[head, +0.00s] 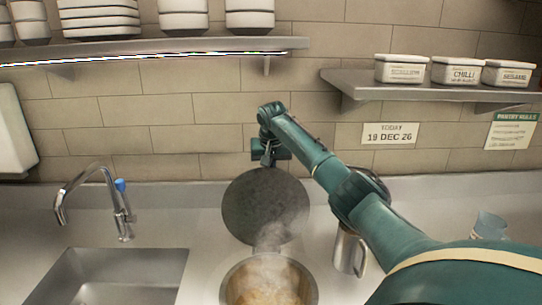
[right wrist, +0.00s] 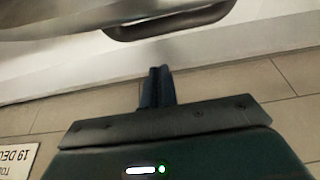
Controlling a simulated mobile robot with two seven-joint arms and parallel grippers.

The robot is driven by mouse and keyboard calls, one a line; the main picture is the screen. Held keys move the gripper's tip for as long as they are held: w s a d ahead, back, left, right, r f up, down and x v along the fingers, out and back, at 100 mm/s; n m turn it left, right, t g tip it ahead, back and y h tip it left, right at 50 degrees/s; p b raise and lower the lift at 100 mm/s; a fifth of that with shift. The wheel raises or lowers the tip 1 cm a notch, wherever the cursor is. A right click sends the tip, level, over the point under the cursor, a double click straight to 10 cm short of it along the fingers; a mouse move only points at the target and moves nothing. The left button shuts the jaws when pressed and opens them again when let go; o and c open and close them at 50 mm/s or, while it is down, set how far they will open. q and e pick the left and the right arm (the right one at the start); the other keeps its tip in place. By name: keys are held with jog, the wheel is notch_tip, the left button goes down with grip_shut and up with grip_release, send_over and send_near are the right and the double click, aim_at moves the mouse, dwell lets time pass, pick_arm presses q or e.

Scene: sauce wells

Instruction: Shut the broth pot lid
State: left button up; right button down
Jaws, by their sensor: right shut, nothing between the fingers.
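The broth pot (head: 232,285) is sunk in the steel counter at the bottom centre of the head view, with steaming yellow-brown broth in it. Its round dark lid (head: 264,208) stands open, tilted up behind the pot. My right gripper (head: 265,162) is just above and behind the lid's top edge. In the right wrist view its fingers (right wrist: 157,74) are together and empty, near a metal surface with a dark handle-like part (right wrist: 172,24), apparently the lid's back. Whether they touch it is unclear. My left gripper is not in view.
A sink (head: 115,278) with a tap (head: 118,205) is at the left. A metal jug (head: 347,250) stands right of the pot, close under my right arm. The tiled wall is close behind the lid. A shelf (head: 430,91) with labelled tubs is at upper right.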

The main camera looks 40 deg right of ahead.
aim_at(272, 174)
pick_arm(q)
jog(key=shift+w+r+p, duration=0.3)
jog(key=shift+p, duration=0.05)
pick_arm(e)
jog(key=shift+s+a+r, duration=0.1)
jog(key=shift+s+a, duration=1.05)
jog(key=shift+s, duration=0.3)
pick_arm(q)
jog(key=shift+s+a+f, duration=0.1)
